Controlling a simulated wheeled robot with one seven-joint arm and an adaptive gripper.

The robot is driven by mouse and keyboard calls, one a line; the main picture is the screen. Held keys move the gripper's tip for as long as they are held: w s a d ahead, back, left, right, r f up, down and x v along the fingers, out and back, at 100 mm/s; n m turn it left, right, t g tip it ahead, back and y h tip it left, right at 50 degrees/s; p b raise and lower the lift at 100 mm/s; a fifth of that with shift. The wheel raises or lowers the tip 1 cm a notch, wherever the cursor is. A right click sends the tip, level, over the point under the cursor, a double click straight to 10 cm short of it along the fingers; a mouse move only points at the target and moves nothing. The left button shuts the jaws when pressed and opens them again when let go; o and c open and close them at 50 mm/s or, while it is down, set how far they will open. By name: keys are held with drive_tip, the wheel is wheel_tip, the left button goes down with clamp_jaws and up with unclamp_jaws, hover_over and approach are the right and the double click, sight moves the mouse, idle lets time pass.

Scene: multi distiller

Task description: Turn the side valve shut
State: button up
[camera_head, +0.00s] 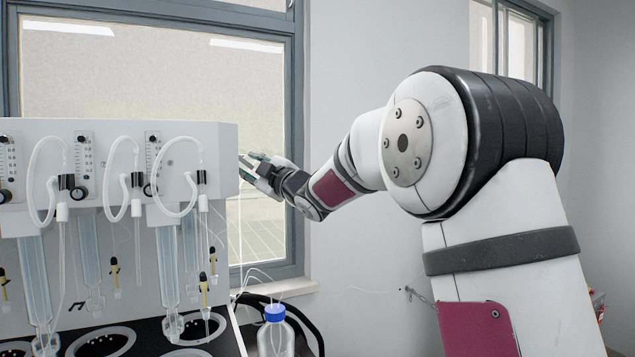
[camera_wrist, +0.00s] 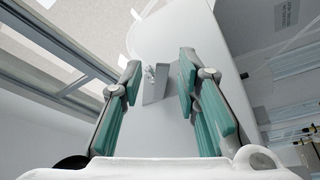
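The multi distiller (camera_head: 225,180) is a white cabinet at the left in the head view. My gripper (camera_head: 256,166) is at its right side, near the upper part of that side wall. In the wrist view my gripper (camera_wrist: 158,78) is open, with its two teal-padded fingers apart. The side valve (camera_wrist: 156,84), a small grey fitting with a flat plate, shows on the white side panel (camera_wrist: 165,35) between the fingers. I see no finger touching it, and its distance from the fingertips is hard to tell. In the head view the valve is hidden.
Tubes, flow meters and glass columns (camera_head: 168,265) line the distiller's front. A blue-capped bottle (camera_head: 275,335) stands low beside it, with thin tubes and a black hose close by. A window (camera_head: 150,80) and its frame are behind the distiller.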

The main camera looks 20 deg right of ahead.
drive_tip(key=r+n+p, duration=0.1)
drive_tip(key=n+p, duration=0.1)
drive_tip(key=n+g+p, duration=0.1)
drive_tip(key=n+p, duration=0.1)
drive_tip(key=r+n+g+p, duration=0.1)
drive_tip(key=n+p, duration=0.1)
drive_tip(key=shift+s+d+r+n+y, duration=0.15)
drive_tip(key=shift+d+r+n+y, duration=0.15)
drive_tip(key=shift+d+n, duration=0.1)
drive_tip(key=s+d+r+m+h, duration=0.1)
drive_tip(key=s+d+m+h, duration=0.25)
drive_tip(key=s, duration=0.55)
drive_tip(key=s+d+m+h, duration=0.3)
drive_tip(key=s+d+m, duration=0.1)
drive_tip(key=s, duration=0.5)
drive_tip(key=s+f+m+g+h, duration=0.2)
drive_tip(key=s+f+m, duration=0.1)
drive_tip(key=s, duration=0.3)
drive_tip(key=s+f+m+g+h, duration=0.1)
drive_tip(key=s+f+m+g, duration=0.1)
drive_tip(key=s+f+m, duration=0.2)
drive_tip(key=shift+s+m+g+h, duration=0.4)
drive_tip(key=shift+s+m, duration=0.65)
drive_tip(key=shift+s, duration=0.75)
drive_tip(key=shift+d, duration=0.1)
